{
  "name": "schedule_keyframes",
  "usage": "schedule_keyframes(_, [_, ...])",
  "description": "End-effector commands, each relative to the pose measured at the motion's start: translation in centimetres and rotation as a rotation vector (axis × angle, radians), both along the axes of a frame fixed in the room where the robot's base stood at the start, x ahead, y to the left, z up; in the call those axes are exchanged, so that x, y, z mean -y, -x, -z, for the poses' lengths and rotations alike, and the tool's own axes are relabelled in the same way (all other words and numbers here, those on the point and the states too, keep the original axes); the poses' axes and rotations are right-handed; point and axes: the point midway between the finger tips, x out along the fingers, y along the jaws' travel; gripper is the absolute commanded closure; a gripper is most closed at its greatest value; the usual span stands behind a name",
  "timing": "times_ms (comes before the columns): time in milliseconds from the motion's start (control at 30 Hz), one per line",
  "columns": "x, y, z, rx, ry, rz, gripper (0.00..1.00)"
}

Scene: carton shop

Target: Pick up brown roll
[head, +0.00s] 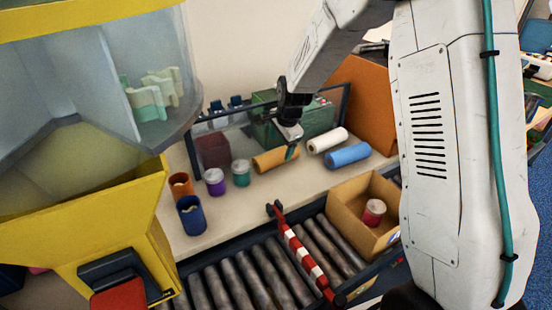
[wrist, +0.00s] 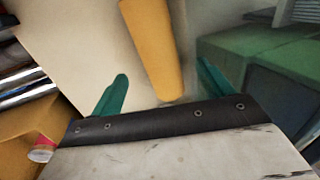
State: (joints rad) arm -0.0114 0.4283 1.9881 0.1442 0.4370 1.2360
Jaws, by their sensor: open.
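The brown roll (head: 272,161) lies on its side on the beige bench, left of a white roll and a blue roll. In the wrist view the orange-brown roll (wrist: 154,45) runs lengthwise down the middle of the picture, with its near end between the two teal fingers. My gripper (head: 291,150) is at the roll's right end in the head view; one teal finger shows there. In the wrist view my gripper (wrist: 160,92) has its fingers wide apart, with a gap on each side of the roll. I cannot tell the height gap between fingers and roll.
A white roll (head: 328,140) and a blue roll (head: 347,156) lie close on the right. Teal (head: 240,178) and purple (head: 215,187) jars stand on the left. A green box (head: 262,128) stands behind. A roller conveyor with a cardboard carton (head: 343,208) runs in front.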

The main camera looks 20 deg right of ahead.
Motion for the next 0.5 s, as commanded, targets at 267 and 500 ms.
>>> schedule_keyframes(267, [-0.7, -0.9, 3.8, -0.004, 0.001, -0.002, 0.21])
schedule_keyframes(500, [-0.7, -1.5, 5.4, -0.001, 0.001, -0.002, 0.21])
